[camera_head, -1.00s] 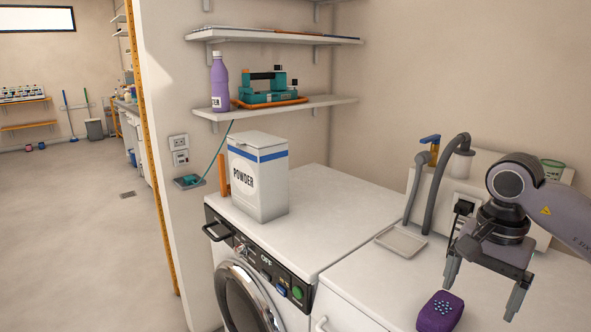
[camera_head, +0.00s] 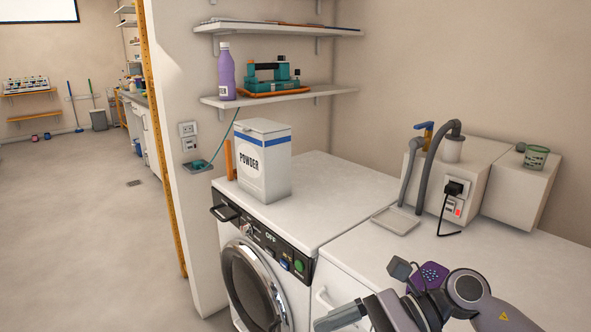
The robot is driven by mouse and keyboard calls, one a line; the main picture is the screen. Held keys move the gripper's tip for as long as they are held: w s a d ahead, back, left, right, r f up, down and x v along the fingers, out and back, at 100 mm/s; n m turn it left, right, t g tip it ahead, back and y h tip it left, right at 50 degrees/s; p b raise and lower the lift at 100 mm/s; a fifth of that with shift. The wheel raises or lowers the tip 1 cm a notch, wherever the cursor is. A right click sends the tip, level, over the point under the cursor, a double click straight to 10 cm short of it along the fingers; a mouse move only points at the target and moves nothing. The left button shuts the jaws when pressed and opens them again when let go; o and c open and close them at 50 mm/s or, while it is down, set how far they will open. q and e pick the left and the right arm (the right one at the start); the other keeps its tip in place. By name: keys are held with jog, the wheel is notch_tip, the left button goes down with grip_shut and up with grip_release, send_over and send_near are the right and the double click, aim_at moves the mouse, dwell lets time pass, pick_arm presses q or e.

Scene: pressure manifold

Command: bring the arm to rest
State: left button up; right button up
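My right arm comes in from the lower right corner. Its gripper (camera_head: 357,294) is at the bottom of the view, low in front of the white machine top on the right. Its two dark fingers look spread apart with nothing between them. I cannot tell how far the gripper is from the block. My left gripper is not in view.
A white powder box (camera_head: 264,162) stands on the washing machine (camera_head: 330,200). A shallow tray (camera_head: 396,221) lies near a grey hose and a plugged wall box (camera_head: 458,200). The shelves hold a purple bottle (camera_head: 226,72).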

jog(key=s+d+f+n+t+h, duration=0.1)
jog(key=d+f+n+t+h, duration=0.35)
jog(key=f+n+t, duration=0.65)
jog(key=d+f+n+t+h, duration=0.4)
jog(key=d+n+t, duration=0.25)
jog(key=n, duration=0.85)
jog(key=s+d+f+m+g+h, duration=0.3)
jog(key=s+f+m, duration=0.4)
jog(key=s+f, duration=0.3)
jog(key=shift+s+f+g+p, duration=0.15)
jog(key=shift+g+p, duration=0.25)
jog(key=shift+g, duration=0.45)
